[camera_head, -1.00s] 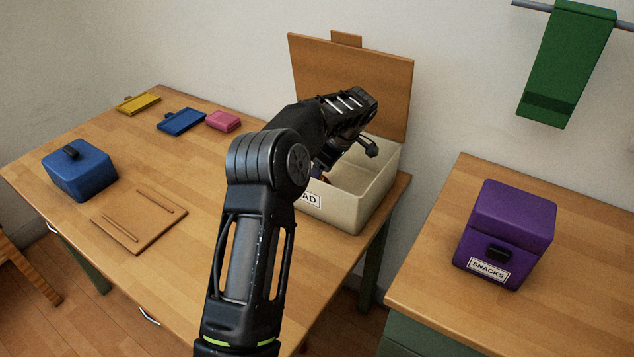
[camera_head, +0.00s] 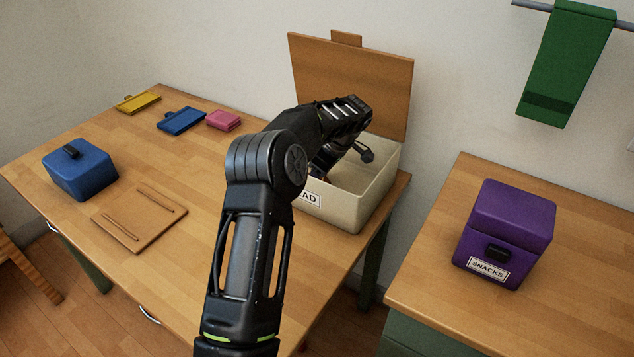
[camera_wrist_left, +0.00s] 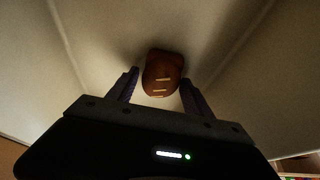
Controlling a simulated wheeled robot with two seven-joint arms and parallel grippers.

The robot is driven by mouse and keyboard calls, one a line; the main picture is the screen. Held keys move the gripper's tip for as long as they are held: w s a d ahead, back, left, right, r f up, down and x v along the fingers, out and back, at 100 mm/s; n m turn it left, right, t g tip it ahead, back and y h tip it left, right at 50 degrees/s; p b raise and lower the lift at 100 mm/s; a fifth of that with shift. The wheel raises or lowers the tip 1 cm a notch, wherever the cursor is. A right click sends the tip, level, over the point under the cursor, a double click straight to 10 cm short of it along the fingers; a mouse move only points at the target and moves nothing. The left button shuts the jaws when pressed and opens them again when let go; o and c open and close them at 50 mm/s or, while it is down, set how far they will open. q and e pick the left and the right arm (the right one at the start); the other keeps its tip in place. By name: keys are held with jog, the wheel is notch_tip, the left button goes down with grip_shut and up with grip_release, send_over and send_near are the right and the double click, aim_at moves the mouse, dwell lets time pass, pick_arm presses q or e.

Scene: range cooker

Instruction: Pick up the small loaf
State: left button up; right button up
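The small loaf (camera_wrist_left: 163,72), brown with pale score marks, lies on the floor of the cream bread box in the left wrist view. My left gripper (camera_wrist_left: 160,80) is open, with one dark finger on each side of the loaf's near part. I cannot tell whether the fingers touch it. In the head view my left arm reaches over the bread box (camera_head: 345,213), and my wrist is down inside it. The loaf is hidden there. My right gripper is not in view.
The box's wooden lid (camera_head: 355,75) stands open behind my arm. A wooden board (camera_head: 140,220), blue container (camera_head: 80,170) and small yellow (camera_head: 138,102), blue (camera_head: 181,121) and pink (camera_head: 223,120) items lie left. A purple snacks box (camera_head: 505,235) stands on the right counter.

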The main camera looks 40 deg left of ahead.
pick_arm(q)
jog(key=c, duration=1.1)
notch_tip(320, 180, up, 10)
jog(key=shift+r, duration=0.1)
dwell(0.6)
